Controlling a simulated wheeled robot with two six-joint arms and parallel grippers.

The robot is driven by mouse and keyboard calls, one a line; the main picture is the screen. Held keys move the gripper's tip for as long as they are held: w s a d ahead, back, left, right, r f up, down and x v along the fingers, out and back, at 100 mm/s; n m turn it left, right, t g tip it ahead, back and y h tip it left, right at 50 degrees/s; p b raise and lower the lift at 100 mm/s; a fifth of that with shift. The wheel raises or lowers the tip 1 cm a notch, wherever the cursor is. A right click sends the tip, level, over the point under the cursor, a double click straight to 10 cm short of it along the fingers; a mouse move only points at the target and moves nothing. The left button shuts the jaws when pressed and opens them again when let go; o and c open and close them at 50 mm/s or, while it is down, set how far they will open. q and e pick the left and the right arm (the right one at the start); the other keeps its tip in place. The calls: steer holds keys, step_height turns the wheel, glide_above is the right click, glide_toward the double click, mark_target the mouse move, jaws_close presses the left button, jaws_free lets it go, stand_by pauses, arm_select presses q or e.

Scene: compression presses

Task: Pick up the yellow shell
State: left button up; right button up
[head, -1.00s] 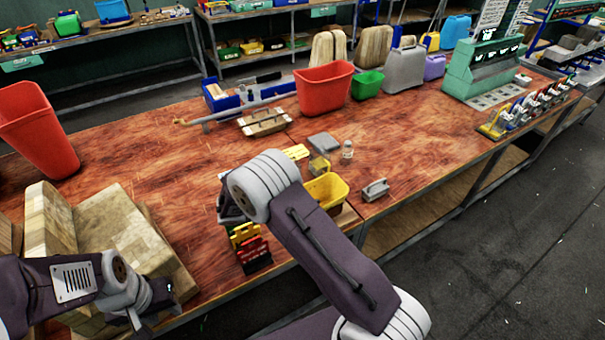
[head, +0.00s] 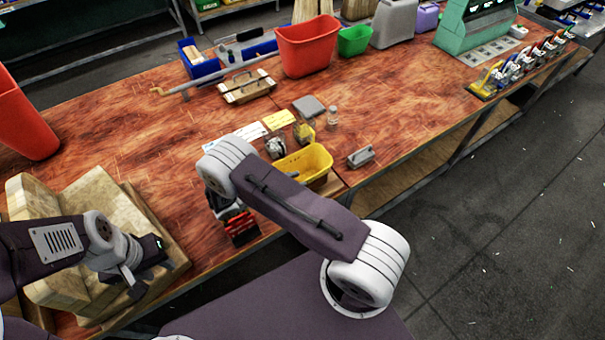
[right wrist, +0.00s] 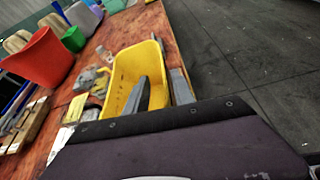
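Several yellow things show, and I cannot tell for sure which is the yellow shell. A small yellow piece (head: 303,133) stands on the table behind an open yellow bin (head: 303,162). A flat yellow card (head: 279,119) lies farther back. In the right wrist view the yellow bin (right wrist: 150,62) is close ahead.
A grey device (head: 275,147) stands left of the yellow bin and a grey block (head: 361,157) right of it. A red bin (head: 306,48) and wooden caddy (head: 247,87) are farther back.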

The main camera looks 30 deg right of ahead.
steer(key=p+x, duration=0.2)
steer(key=x, duration=0.2)
steer(key=shift+s+d+f, duration=0.15)
steer(key=shift+d+f, duration=0.05)
steer(key=shift+d, duration=0.15)
steer(key=shift+d+f, duration=0.1)
steer(key=shift+f, duration=0.05)
jaws_close()
stand_by(0.9)
